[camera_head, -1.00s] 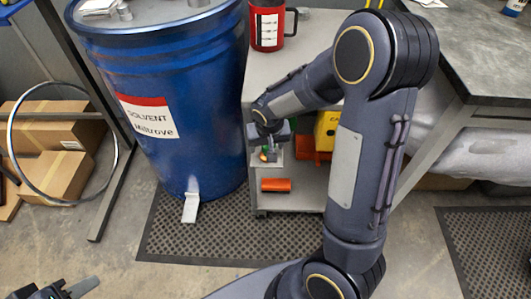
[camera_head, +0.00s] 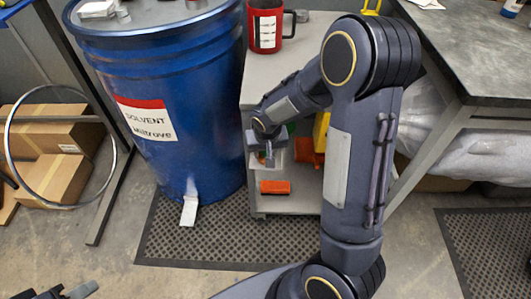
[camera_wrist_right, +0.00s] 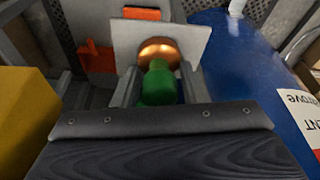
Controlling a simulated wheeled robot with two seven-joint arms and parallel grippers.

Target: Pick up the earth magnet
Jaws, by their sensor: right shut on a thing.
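The earth magnet shows in the right wrist view as a green grip (camera_wrist_right: 158,82) with a round copper-coloured disc (camera_wrist_right: 158,50) beyond it. My right gripper (camera_wrist_right: 160,88) is shut on the green grip, one grey finger on each side. A pale flat plate (camera_wrist_right: 190,42) lies right behind the disc; I cannot tell whether they touch. In the head view my right gripper (camera_head: 268,158) is at the cart's lower left, and the magnet there is mostly hidden. My left gripper (camera_head: 72,291) is at the bottom left edge, partly cut off.
The blue solvent drum (camera_head: 165,95) stands close left of my right gripper. The grey cart (camera_head: 290,205) carries a red mug (camera_head: 266,25) on top and an orange block (camera_head: 275,187) low down. A yellow object (camera_head: 321,130) is partly behind my right arm. A workbench (camera_head: 480,50) stands right.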

